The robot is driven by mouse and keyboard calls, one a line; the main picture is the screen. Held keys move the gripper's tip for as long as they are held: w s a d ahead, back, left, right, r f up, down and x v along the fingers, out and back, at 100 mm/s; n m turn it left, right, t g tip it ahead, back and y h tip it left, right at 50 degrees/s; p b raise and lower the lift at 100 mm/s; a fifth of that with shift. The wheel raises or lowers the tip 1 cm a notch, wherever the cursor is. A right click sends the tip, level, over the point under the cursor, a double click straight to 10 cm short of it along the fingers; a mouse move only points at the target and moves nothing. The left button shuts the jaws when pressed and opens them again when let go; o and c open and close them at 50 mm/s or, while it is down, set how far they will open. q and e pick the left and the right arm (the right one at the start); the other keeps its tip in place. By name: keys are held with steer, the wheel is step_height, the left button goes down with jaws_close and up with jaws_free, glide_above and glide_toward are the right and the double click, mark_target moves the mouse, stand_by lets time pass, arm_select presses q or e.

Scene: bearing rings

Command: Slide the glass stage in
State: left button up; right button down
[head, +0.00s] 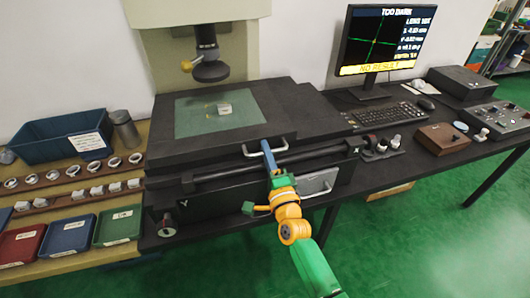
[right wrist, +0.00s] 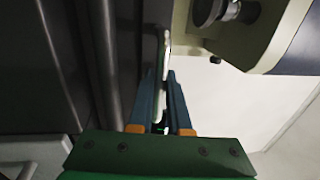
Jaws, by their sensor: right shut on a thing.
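The glass stage (head: 190,117) is a greenish pane set in a dark plate on the measuring machine, under the lens column. A small light block (head: 225,108) sits on the glass. A silver bar handle (head: 280,147) is fixed to the plate's front edge. My right gripper (head: 267,150) is shut on this handle, with its blue fingers reaching up from the front. In the right wrist view the fingers (right wrist: 160,105) close around the pale handle bar (right wrist: 163,60). My left gripper is not in view.
The lens head (head: 210,68) hangs above the stage. A monitor (head: 384,40) reading "NO RESULT" and a keyboard (head: 385,115) stand to the right. At left are a blue bin (head: 60,140), rings on wooden racks (head: 100,167) and coloured trays (head: 68,235).

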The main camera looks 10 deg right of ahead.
steer(key=c, duration=0.9)
jaws_free()
steer(key=shift+a, duration=0.2)
steer(key=shift+o, duration=0.2)
steer(key=s+f, duration=0.1)
steer(key=s, duration=0.6)
steer(key=shift+d+f, duration=0.15)
steer(key=shift+f, duration=0.05)
